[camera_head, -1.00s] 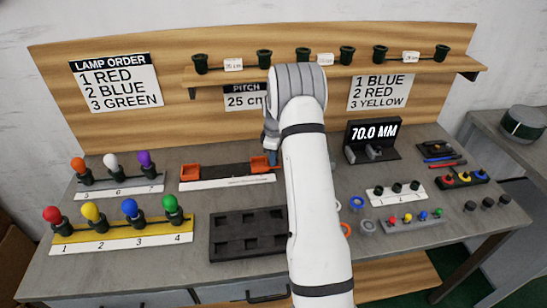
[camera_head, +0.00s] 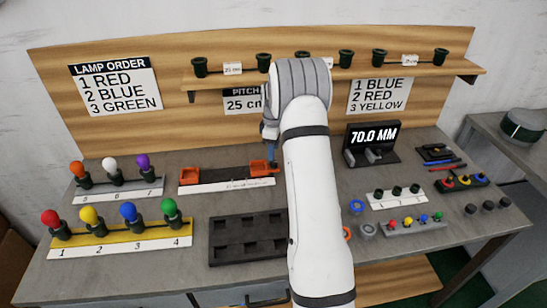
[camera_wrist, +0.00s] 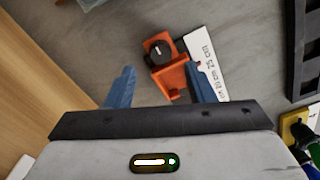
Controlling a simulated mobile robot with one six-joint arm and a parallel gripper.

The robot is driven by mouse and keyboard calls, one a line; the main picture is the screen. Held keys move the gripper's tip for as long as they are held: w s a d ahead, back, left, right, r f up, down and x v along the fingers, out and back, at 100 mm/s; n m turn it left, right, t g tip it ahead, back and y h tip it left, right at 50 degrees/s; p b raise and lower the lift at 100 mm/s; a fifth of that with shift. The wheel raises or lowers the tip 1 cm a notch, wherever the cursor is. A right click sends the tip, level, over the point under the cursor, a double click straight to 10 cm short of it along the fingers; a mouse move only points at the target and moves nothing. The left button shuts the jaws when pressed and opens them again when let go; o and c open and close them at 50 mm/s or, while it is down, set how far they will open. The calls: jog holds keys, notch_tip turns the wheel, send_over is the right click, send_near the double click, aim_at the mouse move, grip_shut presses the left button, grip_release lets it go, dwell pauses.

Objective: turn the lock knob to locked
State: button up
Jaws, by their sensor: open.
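The lock knob (camera_wrist: 160,50) is a round black knob with a white mark line, on an orange block (camera_wrist: 173,78) in the wrist view. The mark runs roughly up and down in that picture. In the head view the orange block (camera_head: 259,166) is at the right end of a dark rail, and the knob is not clear there. My gripper (camera_wrist: 162,70) is open and empty. Its blue fingers lie on either side of the orange block in the wrist view, with the knob just beyond the tips. In the head view my gripper (camera_head: 272,150) is just above this block.
A second orange block (camera_head: 189,174) is at the rail's left end. A white scale strip (camera_head: 225,182) runs in front. A dark tray (camera_head: 245,218) lies nearer, and coloured lamps stand on the left. The 70.0 MM display (camera_head: 373,133) is to the right.

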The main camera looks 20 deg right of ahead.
jog(key=shift+r, duration=1.2)
jog(key=shift+r, duration=0.1)
